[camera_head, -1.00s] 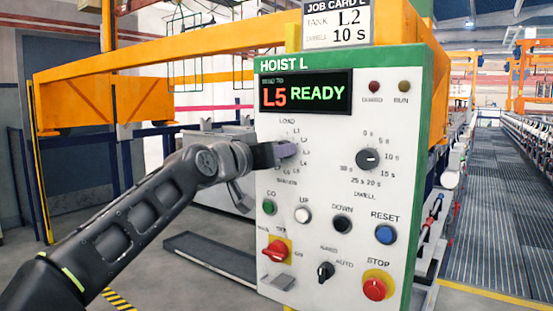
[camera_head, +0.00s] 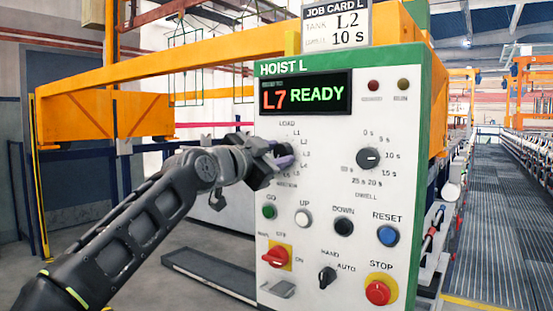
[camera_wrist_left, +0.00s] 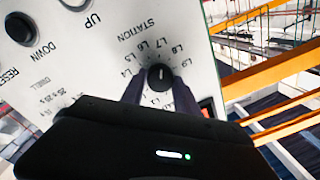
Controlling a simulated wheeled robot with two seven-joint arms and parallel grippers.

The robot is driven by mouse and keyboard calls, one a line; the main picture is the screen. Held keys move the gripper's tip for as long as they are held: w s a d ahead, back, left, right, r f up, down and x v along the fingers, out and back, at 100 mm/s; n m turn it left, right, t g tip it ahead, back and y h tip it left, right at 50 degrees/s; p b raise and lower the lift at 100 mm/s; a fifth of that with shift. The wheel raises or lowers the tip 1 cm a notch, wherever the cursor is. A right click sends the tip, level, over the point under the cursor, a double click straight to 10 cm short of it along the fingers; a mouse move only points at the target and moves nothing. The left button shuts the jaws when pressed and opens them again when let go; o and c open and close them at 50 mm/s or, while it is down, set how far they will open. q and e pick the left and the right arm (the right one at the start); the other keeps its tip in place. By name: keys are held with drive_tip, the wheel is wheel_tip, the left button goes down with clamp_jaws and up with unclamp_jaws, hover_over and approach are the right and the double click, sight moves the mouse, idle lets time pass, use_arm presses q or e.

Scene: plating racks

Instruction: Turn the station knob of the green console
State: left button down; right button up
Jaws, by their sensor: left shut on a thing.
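The green-edged console (camera_head: 305,225), headed HOIST L, faces me, and its display (camera_head: 303,94) reads L7 READY. The station knob is hidden behind my left gripper (camera_head: 287,158) in the head view. In the left wrist view the black station knob (camera_wrist_left: 160,77) sits between the two fingers of my left gripper (camera_wrist_left: 160,92), inside a ring of L labels, with its pointer mark toward L7. The left gripper is shut on the knob. A job card (camera_head: 336,24) above the console reads TANK L2, DWELL 10 s. My right gripper is not in view.
The dwell knob (camera_head: 368,159) is right of the station dial. Below are green GO (camera_head: 269,212), white UP (camera_head: 303,218), black DOWN (camera_head: 343,227) and blue RESET (camera_head: 387,235) buttons, a red switch (camera_head: 275,256), a HAND/AUTO knob (camera_head: 327,277) and red STOP (camera_head: 377,292).

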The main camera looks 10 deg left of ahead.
use_arm(q)
drive_tip(key=shift+f+m, duration=0.15)
drive_tip(key=shift+m, duration=0.35)
drive_tip(key=c, duration=0.9)
unclamp_jaws()
drive_tip(key=shift+s+a+b, duration=0.25)
drive_tip(key=shift+s+b, duration=0.15)
drive_tip(key=shift+s, duration=0.1)
drive_tip(key=b+v, duration=0.2)
drive_tip(key=v, duration=0.4)
drive_tip(key=shift+s+a, duration=0.1)
drive_tip(key=shift+s, duration=0.25)
